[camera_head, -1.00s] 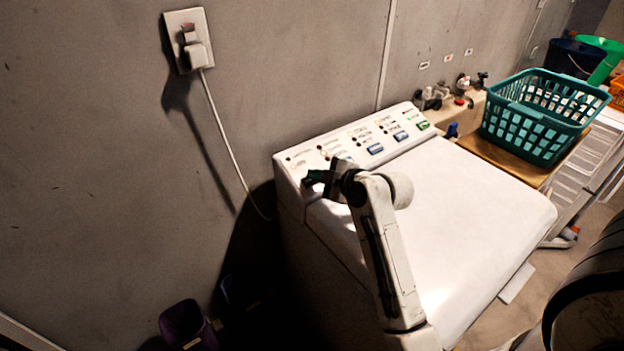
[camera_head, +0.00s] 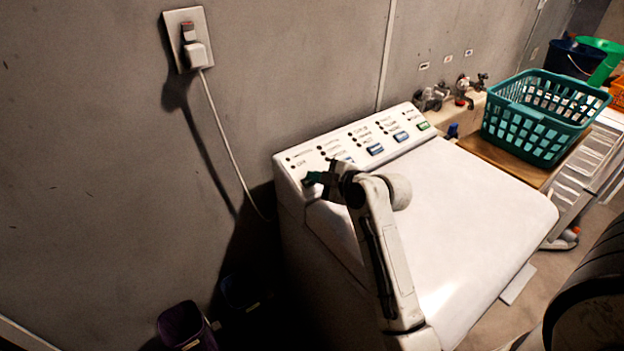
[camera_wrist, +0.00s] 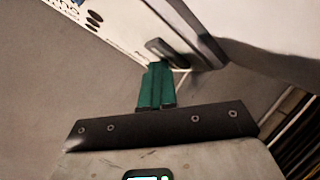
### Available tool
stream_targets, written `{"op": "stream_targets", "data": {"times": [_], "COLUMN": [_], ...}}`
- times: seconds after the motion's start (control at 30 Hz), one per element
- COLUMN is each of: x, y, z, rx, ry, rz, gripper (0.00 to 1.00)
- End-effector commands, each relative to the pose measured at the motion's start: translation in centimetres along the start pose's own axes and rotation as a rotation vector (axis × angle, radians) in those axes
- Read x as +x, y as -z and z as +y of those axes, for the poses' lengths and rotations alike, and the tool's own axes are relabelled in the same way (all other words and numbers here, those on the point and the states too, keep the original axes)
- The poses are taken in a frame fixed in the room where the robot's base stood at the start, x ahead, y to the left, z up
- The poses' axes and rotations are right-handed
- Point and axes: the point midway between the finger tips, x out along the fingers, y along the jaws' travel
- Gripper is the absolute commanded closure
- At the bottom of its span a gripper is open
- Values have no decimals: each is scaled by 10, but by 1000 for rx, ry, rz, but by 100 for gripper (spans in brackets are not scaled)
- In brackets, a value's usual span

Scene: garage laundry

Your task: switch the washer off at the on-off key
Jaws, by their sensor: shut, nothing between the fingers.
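The white washer (camera_head: 470,210) stands against the wall, with its sloped control panel (camera_head: 335,147) along the back. My gripper hides this part of the panel in the head view.
A plug in a wall socket (camera_head: 187,40) has a white cord running down behind the washer. A teal basket (camera_head: 530,125) stands on a wooden board to the right, near taps (camera_head: 465,88). A purple bin (camera_head: 185,325) is on the floor at lower left.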

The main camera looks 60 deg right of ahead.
Motion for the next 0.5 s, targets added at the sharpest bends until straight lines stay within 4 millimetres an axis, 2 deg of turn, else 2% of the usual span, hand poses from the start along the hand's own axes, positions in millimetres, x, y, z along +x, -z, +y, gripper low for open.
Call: {"op": "stream_targets", "data": {"times": [0.5], "x": [-2], "y": [-1], "z": [-3], "rx": [4], "ry": [14], "rz": [-7], "gripper": [100]}}
